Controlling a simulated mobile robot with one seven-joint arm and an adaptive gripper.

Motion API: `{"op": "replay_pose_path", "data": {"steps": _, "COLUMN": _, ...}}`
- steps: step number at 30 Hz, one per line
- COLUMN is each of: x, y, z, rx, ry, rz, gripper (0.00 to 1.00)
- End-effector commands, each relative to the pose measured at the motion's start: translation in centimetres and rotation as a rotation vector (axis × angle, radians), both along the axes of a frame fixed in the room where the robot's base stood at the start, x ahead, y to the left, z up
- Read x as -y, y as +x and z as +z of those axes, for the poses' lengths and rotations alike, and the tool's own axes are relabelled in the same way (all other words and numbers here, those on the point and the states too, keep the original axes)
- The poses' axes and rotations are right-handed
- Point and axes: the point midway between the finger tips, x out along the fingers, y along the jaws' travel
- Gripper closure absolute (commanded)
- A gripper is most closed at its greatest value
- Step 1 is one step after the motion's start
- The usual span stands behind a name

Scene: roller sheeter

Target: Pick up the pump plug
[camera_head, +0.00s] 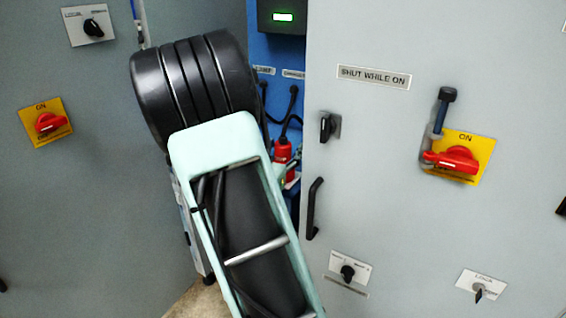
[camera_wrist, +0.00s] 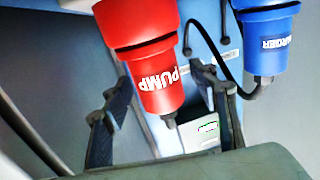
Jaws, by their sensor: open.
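The pump plug (camera_wrist: 150,62) is red, with PUMP in white letters that read upside down in the wrist view. Its narrow dark end points down in that picture. In the head view the red plug (camera_head: 283,152) shows inside the open cabinet, just right of my arm. My gripper (camera_wrist: 163,78) is open, one dark finger left of the plug and one right of it in the wrist view. The fingers look clear of the plug; I cannot tell whether it is deep between them. In the head view my arm mostly hides the gripper.
A blue plug (camera_wrist: 268,45) with a black cable is right of the red one in the wrist view. The grey door (camera_head: 385,120) with a black handle (camera_head: 314,208) borders the opening on the right.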

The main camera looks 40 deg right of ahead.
Motion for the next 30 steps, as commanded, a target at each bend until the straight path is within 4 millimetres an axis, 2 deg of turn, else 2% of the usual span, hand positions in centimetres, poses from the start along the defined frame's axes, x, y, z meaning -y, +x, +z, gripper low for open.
{"op": "replay_pose_path", "data": {"steps": 3, "x": 0.0, "y": 0.0, "z": 0.0, "rx": 0.0, "ry": 0.0, "rz": 0.0, "gripper": 0.47}}
{"op": "replay_pose_path", "data": {"steps": 18, "x": 0.0, "y": 0.0, "z": 0.1, "rx": 0.002, "ry": -0.001, "rz": -0.001, "gripper": 0.99}}
{"op": "replay_pose_path", "data": {"steps": 26, "x": 0.0, "y": 0.0, "z": 0.3, "rx": 0.003, "ry": -0.001, "rz": -0.001, "gripper": 1.0}}
{"op": "replay_pose_path", "data": {"steps": 30, "x": 0.0, "y": 0.0, "z": 1.2, "rx": 0.005, "ry": 0.0, "rz": -0.001, "gripper": 1.0}}
